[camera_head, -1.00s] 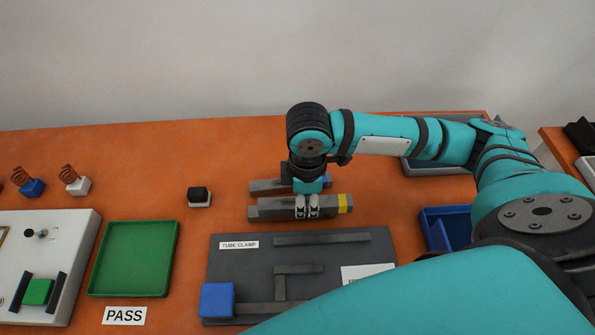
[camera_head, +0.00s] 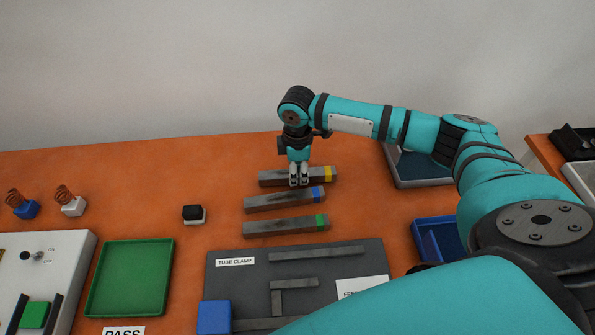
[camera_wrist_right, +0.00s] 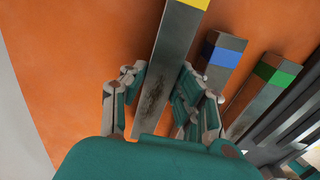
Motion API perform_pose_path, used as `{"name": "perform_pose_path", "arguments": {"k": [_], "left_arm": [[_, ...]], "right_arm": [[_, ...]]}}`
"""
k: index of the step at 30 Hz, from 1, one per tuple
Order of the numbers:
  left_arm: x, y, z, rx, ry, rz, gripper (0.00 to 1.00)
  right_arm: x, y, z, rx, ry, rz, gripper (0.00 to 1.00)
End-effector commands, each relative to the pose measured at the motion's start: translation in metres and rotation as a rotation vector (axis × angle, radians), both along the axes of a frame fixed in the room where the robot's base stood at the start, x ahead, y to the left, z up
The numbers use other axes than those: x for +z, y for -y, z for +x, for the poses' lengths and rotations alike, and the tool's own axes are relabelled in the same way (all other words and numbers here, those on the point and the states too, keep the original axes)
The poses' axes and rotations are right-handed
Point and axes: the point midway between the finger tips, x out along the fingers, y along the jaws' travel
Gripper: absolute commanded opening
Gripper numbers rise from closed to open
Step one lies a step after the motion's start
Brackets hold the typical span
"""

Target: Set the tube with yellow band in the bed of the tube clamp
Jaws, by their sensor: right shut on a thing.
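The tube with yellow band (camera_head: 275,178) is a dark grey bar at the back of the row of tubes, its band at the right end. My right gripper (camera_head: 299,183) is shut on it near its middle. In the right wrist view the tube with yellow band (camera_wrist_right: 172,55) runs between the fingers (camera_wrist_right: 160,75). It looks at or close to table height; any small gap below is not clear. The tube clamp (camera_head: 225,280) is a dark board with raised grey bars and a blue block, nearer the camera, partly hidden by my arm. My left gripper is not in view.
The blue-band tube (camera_head: 275,202) and green-band tube (camera_head: 280,228) lie between the held tube and the clamp. A green tray (camera_head: 130,280) and a small black-topped button (camera_head: 194,214) are left. A blue bin (camera_head: 435,225) and grey tray (camera_head: 425,182) are right.

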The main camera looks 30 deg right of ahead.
Motion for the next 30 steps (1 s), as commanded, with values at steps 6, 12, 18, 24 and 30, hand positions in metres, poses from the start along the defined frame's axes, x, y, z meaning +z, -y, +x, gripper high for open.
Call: {"name": "perform_pose_path", "arguments": {"k": [6, 12, 18, 24, 30], "left_arm": [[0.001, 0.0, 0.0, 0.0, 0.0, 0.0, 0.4], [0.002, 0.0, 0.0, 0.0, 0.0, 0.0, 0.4], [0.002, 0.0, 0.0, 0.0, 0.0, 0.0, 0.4], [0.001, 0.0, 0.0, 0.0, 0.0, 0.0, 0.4], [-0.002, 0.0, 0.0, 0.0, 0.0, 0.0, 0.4]], "right_arm": [[-0.007, 0.0, 0.001, 0.0, 0.004, 0.001, 0.0], [-0.009, -0.001, 0.001, 0.0, 0.003, 0.001, 0.0], [-0.01, -0.001, 0.0, 0.0, 0.003, 0.001, 0.39], [-0.007, 0.0, 0.001, 0.0, 0.004, 0.001, 0.39], [0.021, -0.001, 0.001, 0.0, 0.006, 0.001, 0.39]]}}
